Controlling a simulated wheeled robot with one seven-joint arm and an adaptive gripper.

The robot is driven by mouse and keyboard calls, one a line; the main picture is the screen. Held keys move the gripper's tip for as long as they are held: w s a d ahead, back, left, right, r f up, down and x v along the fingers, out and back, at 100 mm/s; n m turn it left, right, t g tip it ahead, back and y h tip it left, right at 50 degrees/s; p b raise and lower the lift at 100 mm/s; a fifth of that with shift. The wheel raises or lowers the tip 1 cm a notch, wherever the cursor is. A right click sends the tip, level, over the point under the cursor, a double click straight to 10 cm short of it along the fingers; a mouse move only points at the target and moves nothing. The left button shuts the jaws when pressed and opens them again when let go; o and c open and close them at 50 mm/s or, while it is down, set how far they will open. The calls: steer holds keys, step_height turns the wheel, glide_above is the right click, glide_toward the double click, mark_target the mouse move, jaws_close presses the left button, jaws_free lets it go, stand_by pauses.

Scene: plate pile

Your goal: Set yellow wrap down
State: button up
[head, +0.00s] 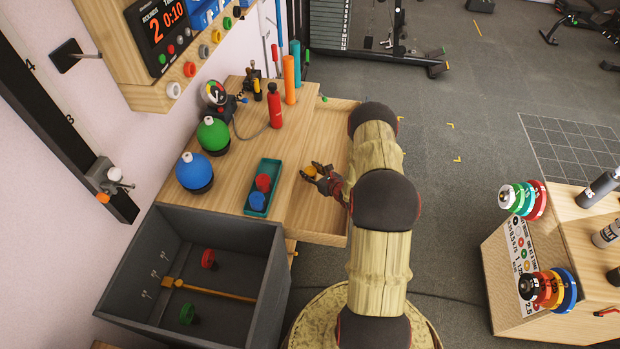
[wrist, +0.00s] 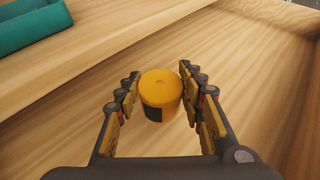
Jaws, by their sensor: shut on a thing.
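The yellow wrap (wrist: 160,88) is a short roll with a yellow top and a dark patch on its side. In the wrist view it stands upright between the two fingers of my gripper (wrist: 161,100), which is shut on it. In the head view my gripper (head: 321,178) and the yellow wrap (head: 310,171) are near the right edge of the wooden bench top (head: 238,165), to the right of the teal tray (head: 256,205). I cannot tell whether the wrap's underside touches wood.
The teal tray holds a red roll (head: 263,182) and a blue roll (head: 257,200). An open wooden drawer (head: 336,105) lies along the bench's right side. Green (head: 213,134) and blue (head: 193,170) balls stand at the left. A dark open bin (head: 262,235) is in front.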

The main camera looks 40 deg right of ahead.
mark_target(314, 178)
steer(key=shift+w+f+b, duration=0.15)
steer(key=shift+f+b, duration=0.35)
steer(key=shift+f, duration=1.2)
steer(key=shift+f, duration=0.15)
steer(key=o, duration=1.1)
steer(key=shift+o, duration=0.3)
steer(key=shift+r, duration=0.25)
steer(key=p+v, duration=0.2)
steer(key=v, duration=0.4)
steer(key=shift+s+r+p, duration=0.15)
steer(key=shift+s+p, duration=0.1)
steer(key=shift+p, duration=0.15)
steer(key=shift+s+a+r, duration=0.1)
steer(key=shift+s, duration=0.35)
